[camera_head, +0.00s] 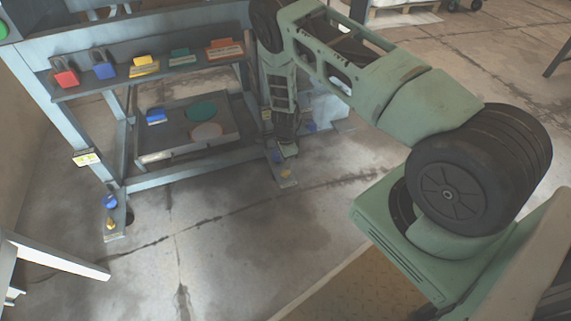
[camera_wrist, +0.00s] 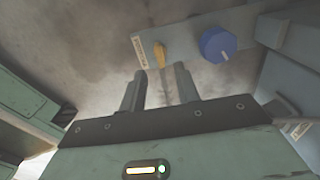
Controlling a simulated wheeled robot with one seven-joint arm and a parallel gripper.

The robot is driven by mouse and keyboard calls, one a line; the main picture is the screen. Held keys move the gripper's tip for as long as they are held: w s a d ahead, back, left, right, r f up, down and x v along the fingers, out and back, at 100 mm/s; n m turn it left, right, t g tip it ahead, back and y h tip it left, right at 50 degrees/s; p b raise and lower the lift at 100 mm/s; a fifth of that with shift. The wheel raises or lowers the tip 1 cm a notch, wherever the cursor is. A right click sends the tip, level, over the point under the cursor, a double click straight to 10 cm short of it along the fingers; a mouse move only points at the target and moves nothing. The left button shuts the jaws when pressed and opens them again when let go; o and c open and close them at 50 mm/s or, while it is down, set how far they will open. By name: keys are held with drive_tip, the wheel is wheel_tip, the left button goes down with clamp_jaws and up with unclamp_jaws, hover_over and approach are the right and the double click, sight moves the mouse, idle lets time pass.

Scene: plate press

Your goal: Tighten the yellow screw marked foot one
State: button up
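In the wrist view a yellow screw (camera_wrist: 160,51) stands on a grey foot plate (camera_wrist: 184,46), with a blue knob (camera_wrist: 218,43) to its right. A small label (camera_wrist: 141,54) lies beside the screw; its print is too small to read. My gripper (camera_wrist: 158,72) is open and empty, its two fingers apart, pointing toward the screw without visibly touching it. In the head view my gripper (camera_head: 289,150) hangs low by the right foot, where a yellow screw (camera_head: 285,173) shows. Another yellow screw (camera_head: 111,223) and blue knob (camera_head: 110,201) are on the left foot.
The press frame (camera_head: 190,178) stands behind, with a lower tray (camera_head: 165,152) and an upper shelf (camera_head: 150,80) of coloured blocks. A white table (camera_head: 60,258) is at lower left. The concrete floor between the feet is clear.

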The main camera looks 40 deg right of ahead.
sight(285, 171)
wheel_tip(285, 171, up, 12)
drive_tip(key=p, duration=0.4)
idle(0.3)
drive_tip(key=s+a+r+n+y, duration=0.1)
drive_tip(key=s+a+r+n, duration=0.1)
drive_tip(key=a+r+n, duration=0.35)
drive_tip(key=s+a+r+n+y, duration=0.1)
drive_tip(key=s+a+r+n, duration=0.2)
drive_tip(key=a+r, duration=0.6)
drive_tip(key=s+a+r+n+y, duration=0.1)
drive_tip(key=s+a+r+n, duration=0.1)
drive_tip(key=a+r+n, duration=0.4)
drive_tip(key=s+a+r+n, duration=0.5)
drive_tip(key=s+a+r, duration=0.2)
drive_tip(key=s+r, duration=0.35)
drive_tip(key=s+d+r+n+h, duration=0.1)
drive_tip(key=s+r+n, duration=0.1)
drive_tip(key=s+n, duration=0.4)
drive_tip(key=s+r+n+h, duration=0.1)
drive_tip(key=s+r+n, duration=0.25)
drive_tip(key=s, duration=0.45)
wheel_tip(285, 171, up, 33)
drive_tip(key=p, duration=3.4)
drive_tip(key=shift+w, duration=0.45)
drive_tip(key=shift+d+f, duration=0.1)
drive_tip(key=shift+f, duration=0.05)
